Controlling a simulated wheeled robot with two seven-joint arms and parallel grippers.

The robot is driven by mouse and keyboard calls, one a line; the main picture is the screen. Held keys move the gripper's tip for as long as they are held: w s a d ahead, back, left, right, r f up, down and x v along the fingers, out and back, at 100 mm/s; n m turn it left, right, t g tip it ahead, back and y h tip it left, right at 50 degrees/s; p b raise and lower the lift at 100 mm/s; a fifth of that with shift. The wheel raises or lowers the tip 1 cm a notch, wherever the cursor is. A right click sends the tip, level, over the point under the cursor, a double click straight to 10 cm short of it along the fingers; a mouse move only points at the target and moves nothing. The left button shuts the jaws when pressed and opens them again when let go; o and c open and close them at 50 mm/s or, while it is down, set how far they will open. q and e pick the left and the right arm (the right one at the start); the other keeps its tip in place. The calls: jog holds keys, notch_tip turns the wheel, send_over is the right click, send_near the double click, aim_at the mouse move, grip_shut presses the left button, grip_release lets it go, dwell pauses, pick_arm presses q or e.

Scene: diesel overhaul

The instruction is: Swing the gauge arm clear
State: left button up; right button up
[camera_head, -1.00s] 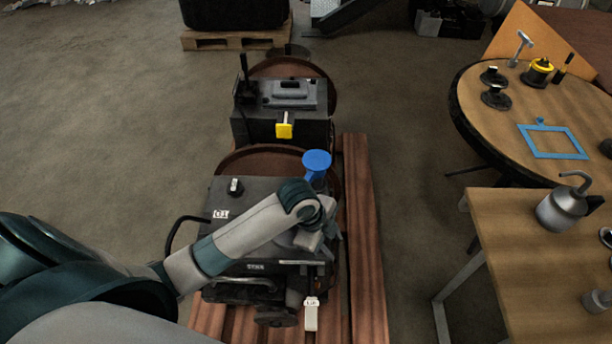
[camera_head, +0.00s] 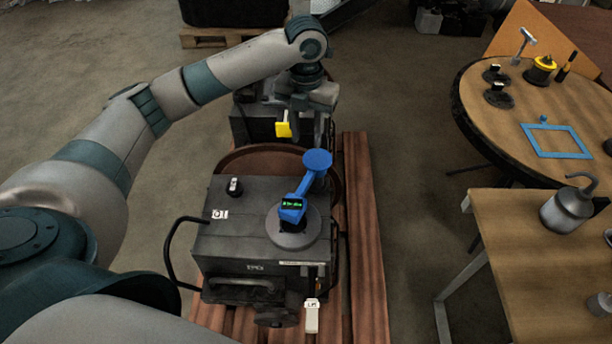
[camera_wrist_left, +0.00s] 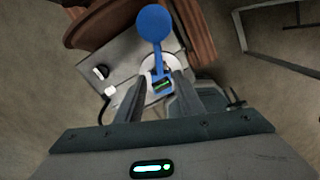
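The blue gauge arm (camera_head: 306,190) has a round disc (camera_head: 317,160) at its far end and a small lit green display at its near end. It sits on a grey round base (camera_head: 291,231) on top of the near dark engine block (camera_head: 228,243). In the left wrist view the gauge arm (camera_wrist_left: 157,52) shows beyond the fingertips. My left gripper (camera_head: 309,134) is above and behind the disc in the head view, apart from the gauge arm. Its fingers (camera_wrist_left: 160,78) are spread with nothing held between them. My right gripper is out of view.
A second block with a yellow tag (camera_head: 283,130) stands behind, partly hidden by my left arm. Both are by reddish planks (camera_head: 363,230). On the right, a round table (camera_head: 500,130) holds small parts, and a nearer table (camera_head: 530,270) holds an oil can (camera_head: 566,208).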

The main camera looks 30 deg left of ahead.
aim_at(305, 181)
pick_arm(q)
jog(key=shift+a+r, duration=0.2)
jog(key=shift+r, duration=0.1)
jog(key=shift+f, duration=0.1)
